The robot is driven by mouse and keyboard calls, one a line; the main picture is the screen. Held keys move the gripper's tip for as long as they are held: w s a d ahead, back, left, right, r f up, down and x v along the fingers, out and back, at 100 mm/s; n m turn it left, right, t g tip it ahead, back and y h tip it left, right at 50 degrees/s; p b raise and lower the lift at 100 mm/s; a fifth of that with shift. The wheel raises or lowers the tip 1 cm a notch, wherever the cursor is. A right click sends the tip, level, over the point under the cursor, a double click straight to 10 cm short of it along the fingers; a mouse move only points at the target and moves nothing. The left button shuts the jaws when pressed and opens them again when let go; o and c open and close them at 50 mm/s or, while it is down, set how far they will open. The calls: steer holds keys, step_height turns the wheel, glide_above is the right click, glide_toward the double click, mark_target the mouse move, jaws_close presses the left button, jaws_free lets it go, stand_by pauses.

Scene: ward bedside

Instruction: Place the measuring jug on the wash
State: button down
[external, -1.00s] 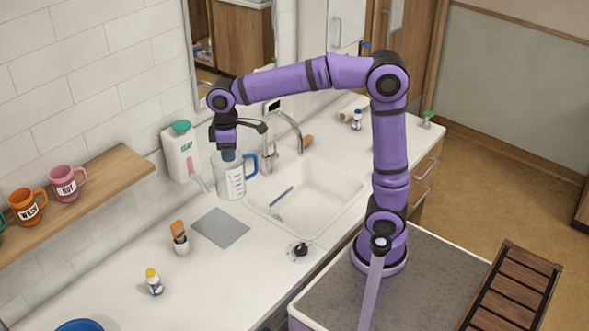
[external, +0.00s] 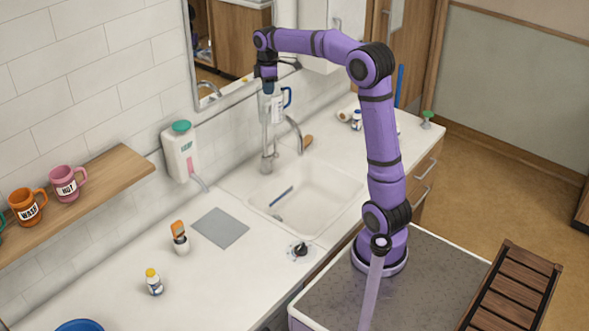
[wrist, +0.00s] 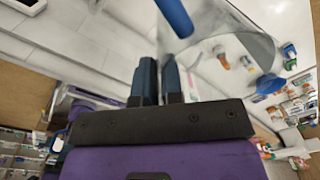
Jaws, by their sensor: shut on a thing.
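The clear measuring jug (external: 277,108) with a blue handle is held up in the air behind the sink, in front of the wall and near the tap. My gripper (external: 267,86) is shut on it at the top. In the wrist view the two dark fingers (wrist: 158,78) close on the jug's wall, and the clear jug (wrist: 215,35) fills the upper middle with its blue handle. An orange mug marked WASH (external: 27,207) stands on the wooden shelf at the left. The white sink basin (external: 330,187) holds a blue stick-like thing.
A flat grey mat (external: 220,228) lies bare on the counter left of the sink. A soap dispenser (external: 181,152), an orange-topped holder (external: 180,238), a small yellow-capped bottle (external: 153,282) and a tap (external: 268,150) stand around. A pink mug (external: 68,183) shares the shelf.

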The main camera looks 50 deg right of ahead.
steer(key=s+d, duration=0.2)
steer(key=d, duration=1)
steer(key=s+d, duration=0.2)
steer(key=d, duration=0.9)
steer(key=s+d+n, duration=0.1)
steer(key=s+d, duration=0.5)
steer(key=d, duration=0.3)
steer(key=s+d, duration=0.5)
steer(key=d, duration=0.3)
step_height(320, 180, down, 31)
steer(key=w+d+f, duration=0.5)
steer(key=w+d, duration=0.5)
steer(key=w, duration=0.2)
steer(key=shift+d+f, duration=0.2)
steer(key=shift+d, duration=0.15)
steer(key=shift+f, duration=0.1)
steer(key=c, duration=1.3)
jaws_free()
steer(key=shift+o, duration=0.2)
